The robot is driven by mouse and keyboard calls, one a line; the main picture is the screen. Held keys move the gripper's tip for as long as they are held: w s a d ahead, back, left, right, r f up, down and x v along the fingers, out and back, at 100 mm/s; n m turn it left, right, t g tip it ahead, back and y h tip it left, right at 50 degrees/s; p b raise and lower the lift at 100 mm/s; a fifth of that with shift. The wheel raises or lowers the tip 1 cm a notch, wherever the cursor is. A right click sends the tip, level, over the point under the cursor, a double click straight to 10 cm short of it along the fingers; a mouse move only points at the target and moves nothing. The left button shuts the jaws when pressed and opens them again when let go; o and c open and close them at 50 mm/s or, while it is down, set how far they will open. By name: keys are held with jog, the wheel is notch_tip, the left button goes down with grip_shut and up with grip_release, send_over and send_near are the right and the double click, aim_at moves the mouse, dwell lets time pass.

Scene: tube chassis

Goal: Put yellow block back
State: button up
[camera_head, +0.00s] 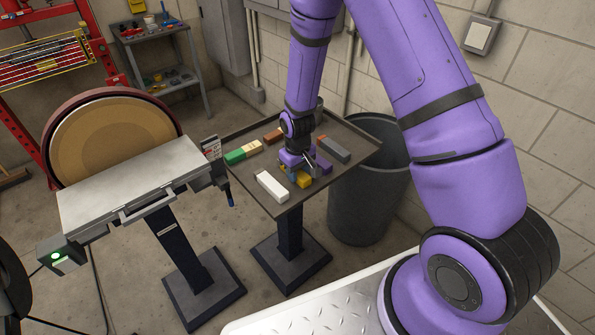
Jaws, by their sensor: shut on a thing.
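The yellow block (303,180) is at the front middle of a dark tray table (337,185), directly under my gripper (302,172). My gripper points down over the tray from above and is shut on the yellow block. The fingers and wrist hide part of the block. I cannot tell whether the block touches the tray.
A white block (271,187) lies just left of my gripper. Green (235,157), orange (273,135), grey (334,149) and purple (324,164) blocks lie around the tray. A disc sander (130,185) stands left and a dark bin (368,205) right.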

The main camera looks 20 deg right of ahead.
jog(key=shift+f, duration=0.15)
jog(key=o, duration=1)
